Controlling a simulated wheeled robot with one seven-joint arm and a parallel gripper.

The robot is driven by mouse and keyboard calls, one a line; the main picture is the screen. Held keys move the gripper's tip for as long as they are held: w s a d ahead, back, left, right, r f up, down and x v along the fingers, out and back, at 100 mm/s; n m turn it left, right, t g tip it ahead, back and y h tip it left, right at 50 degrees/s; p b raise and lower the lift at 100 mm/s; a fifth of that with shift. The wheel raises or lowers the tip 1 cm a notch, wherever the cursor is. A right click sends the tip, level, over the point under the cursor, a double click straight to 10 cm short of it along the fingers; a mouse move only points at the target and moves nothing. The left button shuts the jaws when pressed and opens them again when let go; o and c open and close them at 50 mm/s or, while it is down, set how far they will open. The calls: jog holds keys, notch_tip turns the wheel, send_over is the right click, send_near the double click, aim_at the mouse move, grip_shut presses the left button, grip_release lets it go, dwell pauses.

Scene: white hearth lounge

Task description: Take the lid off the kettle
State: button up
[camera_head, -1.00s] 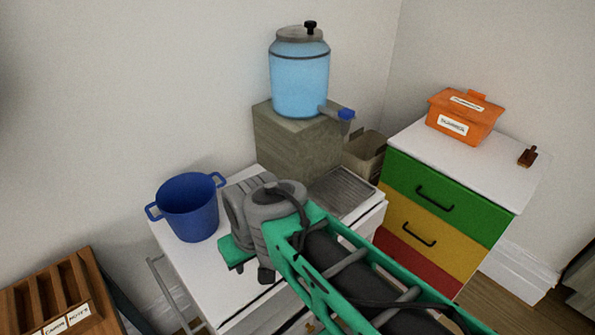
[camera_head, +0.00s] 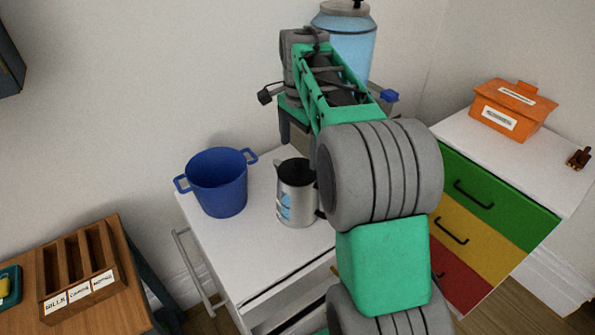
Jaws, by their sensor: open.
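The kettle (camera_head: 296,196) is a silver, upright vessel with a spout at its upper left, a black handle at its right and a blue mark on its side. It stands on the white cabinet top. Its top looks dark; I cannot tell whether that is the lid or the open mouth. My gripper (camera_head: 296,143) points down just above the kettle, open and seemingly empty. My arm hides part of the gripper and the area right of the kettle.
A blue pot (camera_head: 217,186) stands left of the kettle. A blue water dispenser (camera_head: 350,38) is behind my arm. An orange box (camera_head: 510,110) sits on the colored drawers (camera_head: 487,190) at right. A wooden organizer (camera_head: 80,275) is at lower left.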

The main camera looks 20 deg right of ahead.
aim_at(298, 161)
jog(key=f, duration=0.5)
jog(key=shift+s+a, duration=0.1)
jog(key=shift+a, duration=0.15)
jog(key=shift+s, duration=0.15)
jog(key=c, duration=1.6)
jog(key=shift+f, duration=0.1)
grip_shut()
